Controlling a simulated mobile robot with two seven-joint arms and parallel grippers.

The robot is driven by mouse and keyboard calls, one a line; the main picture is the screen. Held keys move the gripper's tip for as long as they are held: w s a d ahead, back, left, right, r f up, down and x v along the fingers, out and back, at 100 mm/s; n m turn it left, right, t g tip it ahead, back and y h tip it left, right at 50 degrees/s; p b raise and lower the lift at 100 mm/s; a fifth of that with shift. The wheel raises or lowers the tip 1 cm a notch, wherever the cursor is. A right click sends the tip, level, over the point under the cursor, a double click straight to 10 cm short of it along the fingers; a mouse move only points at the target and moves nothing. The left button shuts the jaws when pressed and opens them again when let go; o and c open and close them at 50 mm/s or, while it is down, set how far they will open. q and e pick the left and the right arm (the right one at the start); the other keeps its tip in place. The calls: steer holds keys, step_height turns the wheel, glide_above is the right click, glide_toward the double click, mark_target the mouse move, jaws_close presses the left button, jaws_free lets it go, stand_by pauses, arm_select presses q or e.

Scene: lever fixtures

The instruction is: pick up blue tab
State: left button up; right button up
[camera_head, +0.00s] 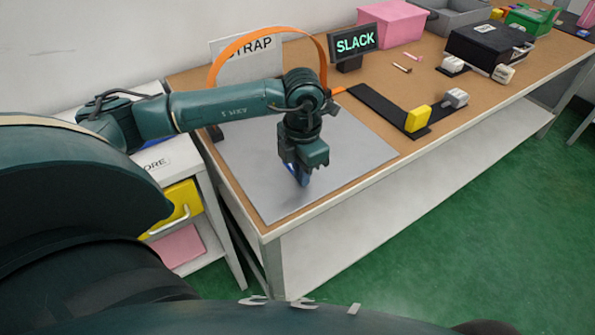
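The blue tab (301,178) shows as a small blue piece low over the grey mat (350,160), directly under my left gripper (303,164). The gripper points down and its fingers hide much of the tab. I cannot tell whether the fingers are closed on it or only around it. An orange strap (262,34) arches up behind my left arm, from the STRAP panel (231,66) towards a black track (378,103). My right gripper is not in view.
A sign reading SLACK (355,40) stands behind the mat. A yellow block (418,119) and a grey block (456,97) sit on the right. Farther back are a pink bin (393,22) and a black box (489,44). The mat's front area is clear.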

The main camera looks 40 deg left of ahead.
arm_select(q)
jaws_close()
steer(key=shift+r, duration=0.1)
step_height(320, 180, up, 10)
stand_by(0.5)
